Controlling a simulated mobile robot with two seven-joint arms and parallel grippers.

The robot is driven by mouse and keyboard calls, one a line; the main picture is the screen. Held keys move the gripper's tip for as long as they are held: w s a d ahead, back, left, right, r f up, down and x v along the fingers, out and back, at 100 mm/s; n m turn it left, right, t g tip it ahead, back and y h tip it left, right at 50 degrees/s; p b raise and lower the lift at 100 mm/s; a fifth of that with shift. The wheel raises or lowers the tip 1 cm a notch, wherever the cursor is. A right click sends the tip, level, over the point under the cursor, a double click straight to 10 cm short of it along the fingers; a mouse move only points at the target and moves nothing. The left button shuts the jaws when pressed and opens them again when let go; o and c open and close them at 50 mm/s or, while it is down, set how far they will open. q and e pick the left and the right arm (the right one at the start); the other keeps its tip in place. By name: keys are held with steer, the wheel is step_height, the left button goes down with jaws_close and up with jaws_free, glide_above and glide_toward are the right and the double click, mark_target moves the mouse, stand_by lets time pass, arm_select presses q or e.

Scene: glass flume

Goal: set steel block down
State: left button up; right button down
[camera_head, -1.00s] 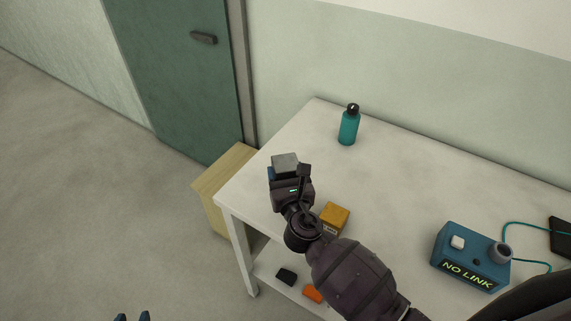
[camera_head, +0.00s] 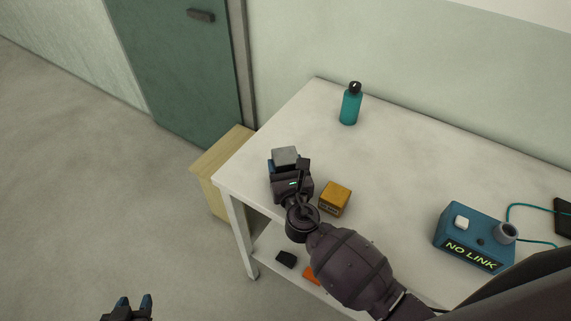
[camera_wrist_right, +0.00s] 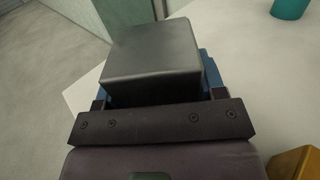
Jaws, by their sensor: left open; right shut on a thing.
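The steel block (camera_head: 285,157) is a grey cube held at the tip of my right gripper (camera_head: 287,169), over the left end of the white table (camera_head: 262,145). In the right wrist view the block (camera_wrist_right: 152,55) sits between blue fingers (camera_wrist_right: 207,75), which are largely hidden behind it and the dark gripper body. Its underside is hidden, so I cannot tell whether it touches the tabletop. My left gripper (camera_head: 133,303) is open and empty, low at the left over the floor, away from the table.
An orange-brown box (camera_head: 335,197) stands close right of my right wrist. A teal bottle (camera_head: 350,104) stands at the back. A blue "NO LINK" device (camera_head: 474,238) with cables is at the right. A wooden cabinet (camera_head: 222,160) stands beyond the table's left edge. The mid-table is clear.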

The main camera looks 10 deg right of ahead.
steer(key=shift+c, duration=2.4)
jaws_free()
steer(key=shift+f, duration=0.1)
steer(key=s, duration=1.1)
steer(key=shift+s, duration=0.5)
